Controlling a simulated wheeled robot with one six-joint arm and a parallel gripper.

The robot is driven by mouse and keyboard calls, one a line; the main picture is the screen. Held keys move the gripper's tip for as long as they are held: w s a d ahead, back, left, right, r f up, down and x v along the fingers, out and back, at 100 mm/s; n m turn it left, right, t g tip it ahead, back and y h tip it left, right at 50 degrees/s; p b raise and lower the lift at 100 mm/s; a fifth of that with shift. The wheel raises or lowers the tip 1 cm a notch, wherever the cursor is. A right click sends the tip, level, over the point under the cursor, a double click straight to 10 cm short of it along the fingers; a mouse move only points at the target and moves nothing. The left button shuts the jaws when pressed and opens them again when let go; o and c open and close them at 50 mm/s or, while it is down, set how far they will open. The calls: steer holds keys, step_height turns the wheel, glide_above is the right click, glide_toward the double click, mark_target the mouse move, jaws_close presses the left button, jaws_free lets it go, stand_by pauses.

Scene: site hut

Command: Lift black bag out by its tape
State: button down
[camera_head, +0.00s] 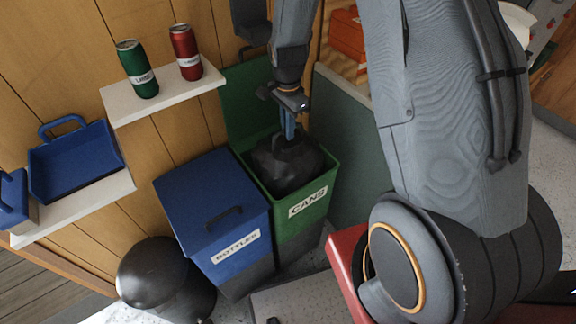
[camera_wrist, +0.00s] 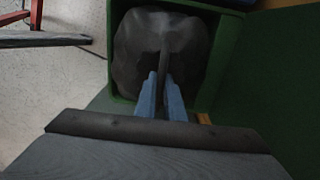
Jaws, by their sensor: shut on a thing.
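A black bag (camera_head: 287,167) sits inside the green bin labelled CANS (camera_head: 266,210), its top near the rim. The bin's green lid stands open behind it. My gripper (camera_head: 289,133) points down over the bag from above. In the wrist view, the blue fingers of my gripper (camera_wrist: 161,92) are shut on a dark tape strip (camera_wrist: 164,48) that rises from the top of the bag (camera_wrist: 140,55). The bag is still within the bin's walls (camera_wrist: 122,104). Its lower part is hidden inside the bin.
A closed blue BOTTLES bin (camera_head: 213,205) stands directly left. A shelf (camera_head: 120,105) with green and red cans is above left; a lower shelf holds blue trays (camera_head: 75,160). A grey-green panel (camera_head: 350,150) stands close on the right.

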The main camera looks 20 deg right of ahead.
steer(key=shift+r, duration=0.1)
steer(key=shift+r+p, duration=3.05)
steer(key=shift+r, duration=1.45)
step_height(320, 180, up, 9)
steer(key=p, duration=0.4)
steer(key=shift+p, duration=0.4)
